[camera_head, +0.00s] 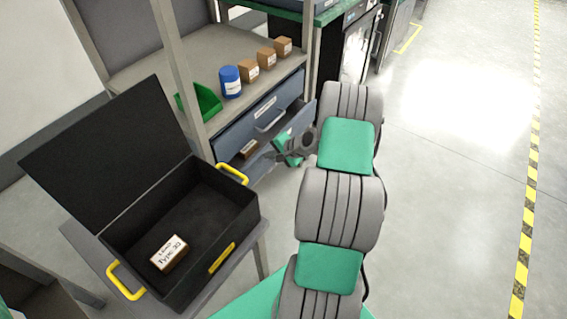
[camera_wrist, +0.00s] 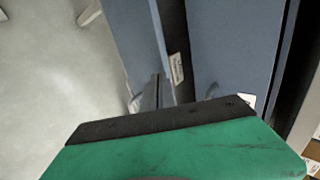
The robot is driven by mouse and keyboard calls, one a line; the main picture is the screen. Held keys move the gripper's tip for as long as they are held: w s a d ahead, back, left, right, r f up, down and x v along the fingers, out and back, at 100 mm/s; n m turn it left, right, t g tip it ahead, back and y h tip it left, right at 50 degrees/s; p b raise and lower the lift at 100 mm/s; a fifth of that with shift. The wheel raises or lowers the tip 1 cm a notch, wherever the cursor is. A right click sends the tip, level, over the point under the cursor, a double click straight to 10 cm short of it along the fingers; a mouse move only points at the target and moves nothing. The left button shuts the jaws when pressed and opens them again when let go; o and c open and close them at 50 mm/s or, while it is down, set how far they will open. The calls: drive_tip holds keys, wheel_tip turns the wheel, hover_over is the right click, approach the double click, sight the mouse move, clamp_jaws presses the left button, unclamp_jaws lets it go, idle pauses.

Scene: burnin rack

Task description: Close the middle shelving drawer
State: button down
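In the head view, the middle shelving drawer (camera_head: 306,117) is pulled partly out below a closed upper drawer (camera_head: 240,127). A small brown box (camera_head: 248,149) lies inside the open drawer. My gripper (camera_head: 272,156) is at the open drawer's front, and my wrist hides part of that front. In the wrist view, two blue-grey drawer panels (camera_wrist: 135,35) stand side by side with a dark gap between them. The dark gripper fingers (camera_wrist: 158,90) overlap the left panel's lower part. I cannot tell whether they touch it or how wide they are apart.
A black open case (camera_head: 240,215) with yellow handles holds a labelled box (camera_head: 169,253) on a grey stand at the front left. The shelf above the drawers bears a green bin (camera_head: 203,102), a blue can (camera_head: 231,82) and small brown boxes (camera_head: 267,59). The floor at right is clear.

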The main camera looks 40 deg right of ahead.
sight(262, 152)
drive_tip(key=shift+w+a, duration=0.3)
drive_tip(key=shift+w, duration=0.6)
drive_tip(key=shift+w+a, duration=0.3)
drive_tip(key=shift+w, duration=0.6)
drive_tip(key=shift+s, duration=0.1)
